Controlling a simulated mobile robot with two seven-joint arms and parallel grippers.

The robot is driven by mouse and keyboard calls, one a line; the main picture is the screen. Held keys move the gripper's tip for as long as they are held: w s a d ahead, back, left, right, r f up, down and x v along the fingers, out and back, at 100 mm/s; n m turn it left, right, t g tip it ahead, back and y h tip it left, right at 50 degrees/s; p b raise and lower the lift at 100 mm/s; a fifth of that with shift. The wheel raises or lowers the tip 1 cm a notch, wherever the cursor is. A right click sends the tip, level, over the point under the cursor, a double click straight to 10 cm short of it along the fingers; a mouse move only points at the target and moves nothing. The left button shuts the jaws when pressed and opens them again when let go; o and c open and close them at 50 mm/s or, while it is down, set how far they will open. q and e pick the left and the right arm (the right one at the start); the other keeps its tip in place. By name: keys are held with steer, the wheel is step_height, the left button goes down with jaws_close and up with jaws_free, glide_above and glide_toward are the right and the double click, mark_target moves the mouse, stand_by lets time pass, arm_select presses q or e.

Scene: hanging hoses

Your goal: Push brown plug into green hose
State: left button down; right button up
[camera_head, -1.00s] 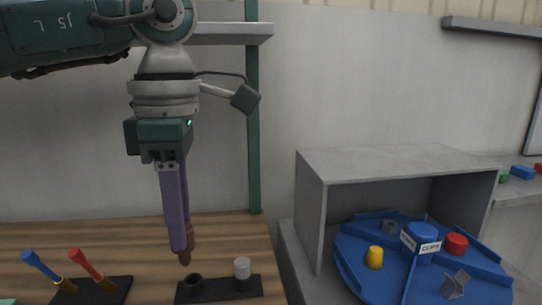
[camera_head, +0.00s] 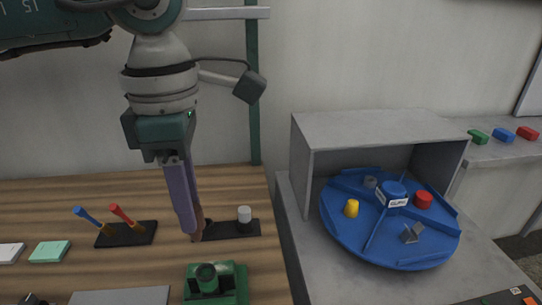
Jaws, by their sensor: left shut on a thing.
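My left gripper (camera_head: 187,228) points down, its long purple fingers shut on the brown plug (camera_head: 198,225). Only part of the plug shows beside and below the fingertips. In the picture the plug overlaps the left end of a black holder (camera_head: 232,230); I cannot tell whether they touch. I cannot make out a green hose in this view. My right gripper is not in view.
A white-grey plug (camera_head: 244,215) stands in the black holder. Left are a blue and a red screwdriver (camera_head: 125,217) in a stand. A green fixture (camera_head: 214,285) is at the front. A blue turntable (camera_head: 390,240) sits right, under a grey shelf (camera_head: 375,128).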

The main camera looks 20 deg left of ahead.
mark_target(197, 240)
arm_select(q)
steer(key=shift+f+b, duration=2.6)
steer(key=shift+f, duration=0.3)
steer(key=shift+b, duration=0.35)
steer(key=shift+f+b, duration=1.75)
steer(key=shift+f, duration=0.1)
steer(key=c, duration=0.5)
jaws_free()
steer(key=shift+r, duration=0.1)
step_height(197, 240, up, 10)
steer(key=shift+f, duration=0.1)
